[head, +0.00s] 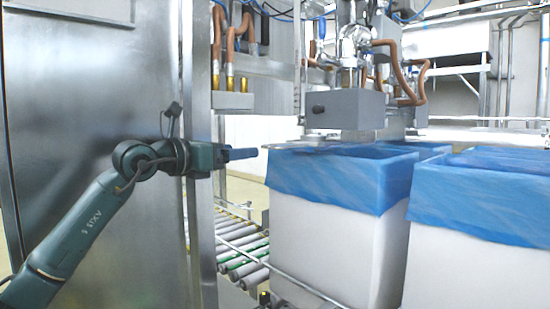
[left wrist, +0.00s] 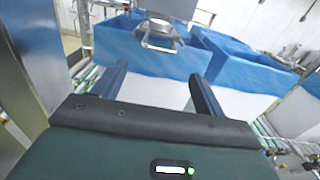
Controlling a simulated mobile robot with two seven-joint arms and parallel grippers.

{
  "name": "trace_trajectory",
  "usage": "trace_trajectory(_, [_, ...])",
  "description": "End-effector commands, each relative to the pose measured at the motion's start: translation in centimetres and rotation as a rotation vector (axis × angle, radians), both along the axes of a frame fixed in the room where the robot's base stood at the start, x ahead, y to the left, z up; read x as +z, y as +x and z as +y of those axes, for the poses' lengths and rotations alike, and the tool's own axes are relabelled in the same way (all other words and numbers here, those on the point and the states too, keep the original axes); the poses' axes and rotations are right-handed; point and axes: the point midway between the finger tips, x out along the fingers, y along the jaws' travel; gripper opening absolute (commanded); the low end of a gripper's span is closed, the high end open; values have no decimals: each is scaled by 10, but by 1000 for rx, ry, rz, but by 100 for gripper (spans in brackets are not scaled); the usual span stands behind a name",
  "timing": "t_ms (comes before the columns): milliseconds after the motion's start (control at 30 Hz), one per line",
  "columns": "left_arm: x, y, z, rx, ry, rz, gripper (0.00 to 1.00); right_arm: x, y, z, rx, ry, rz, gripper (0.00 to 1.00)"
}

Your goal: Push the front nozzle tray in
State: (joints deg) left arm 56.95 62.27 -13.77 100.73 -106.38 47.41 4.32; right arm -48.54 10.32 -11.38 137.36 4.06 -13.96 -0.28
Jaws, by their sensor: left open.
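The front nozzle tray (head: 300,146) is a thin, flat metal piece under the grey nozzle block, over the rim of the nearest blue-lined box. In the left wrist view a round metal piece with a bracket, which looks like the tray (left wrist: 160,42), shows ahead between my fingers. My left gripper (head: 254,153) points right at about the tray's height, a short gap to its left. Its two blue fingers (left wrist: 159,72) are apart and empty. My right gripper is not in view.
White boxes with blue liners (head: 340,178) stand below the grey nozzle block (head: 346,110). A roller conveyor (head: 240,245) runs beside them. A steel cabinet (head: 95,110) stands at the left, its edge close to my left wrist. Brown hoses hang above.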

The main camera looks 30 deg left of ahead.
Motion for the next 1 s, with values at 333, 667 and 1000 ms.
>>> trace_trajectory(333, [4,65,-25,-5,-3,0,72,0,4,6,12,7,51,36])
trace_trajectory(667, [2,110,-39,-2,0,-1,72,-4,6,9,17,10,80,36])
trace_trajectory(1000, [1,115,-41,-1,2,-1,72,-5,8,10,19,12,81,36])
